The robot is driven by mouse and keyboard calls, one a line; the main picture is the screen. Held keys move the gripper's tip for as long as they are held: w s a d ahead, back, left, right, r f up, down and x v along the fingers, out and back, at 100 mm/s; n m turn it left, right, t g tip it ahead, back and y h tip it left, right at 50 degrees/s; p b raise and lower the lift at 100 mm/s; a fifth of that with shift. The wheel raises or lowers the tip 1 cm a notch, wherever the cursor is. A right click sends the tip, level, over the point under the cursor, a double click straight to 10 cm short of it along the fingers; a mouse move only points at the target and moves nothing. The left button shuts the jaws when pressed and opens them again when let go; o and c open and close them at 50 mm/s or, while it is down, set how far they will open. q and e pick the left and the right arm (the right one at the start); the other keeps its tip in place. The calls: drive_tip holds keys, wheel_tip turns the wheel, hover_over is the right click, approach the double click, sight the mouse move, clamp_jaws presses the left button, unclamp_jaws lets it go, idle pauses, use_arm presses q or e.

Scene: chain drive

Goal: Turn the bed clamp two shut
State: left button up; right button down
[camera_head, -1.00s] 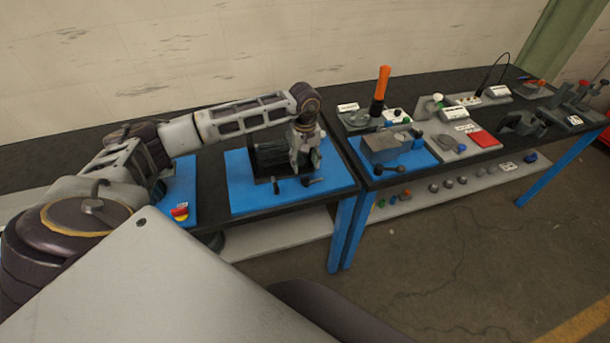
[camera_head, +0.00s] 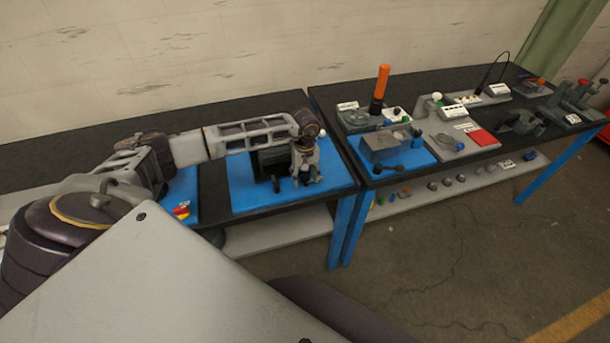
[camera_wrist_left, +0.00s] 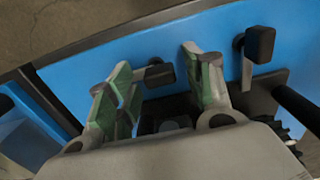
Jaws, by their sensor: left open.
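Two small bed clamps with black handles stand on the blue plate (camera_head: 240,190). One clamp (camera_head: 276,185) is left of my left gripper (camera_head: 307,180) in the head view. It shows in the wrist view as a dark knob on a grey lever (camera_wrist_left: 258,45), outside the fingers. The other clamp's black knob (camera_wrist_left: 160,75) lies between my left gripper's green-padded fingers (camera_wrist_left: 155,68). The fingers are open, one on each side, with visible gaps. In the head view the gripper largely covers this clamp. I cannot tell which is number two. My right gripper is not in view.
A dark machine block (camera_head: 268,160) stands behind the clamps. A red and yellow button (camera_head: 181,212) is on the left blue plate. The right bench holds a grey block (camera_head: 383,148), an orange-handled tool (camera_head: 380,85) and a red plate (camera_head: 483,138).

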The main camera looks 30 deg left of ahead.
use_arm(q)
drive_tip(key=c, duration=0.9)
drive_tip(key=shift+c, duration=0.6)
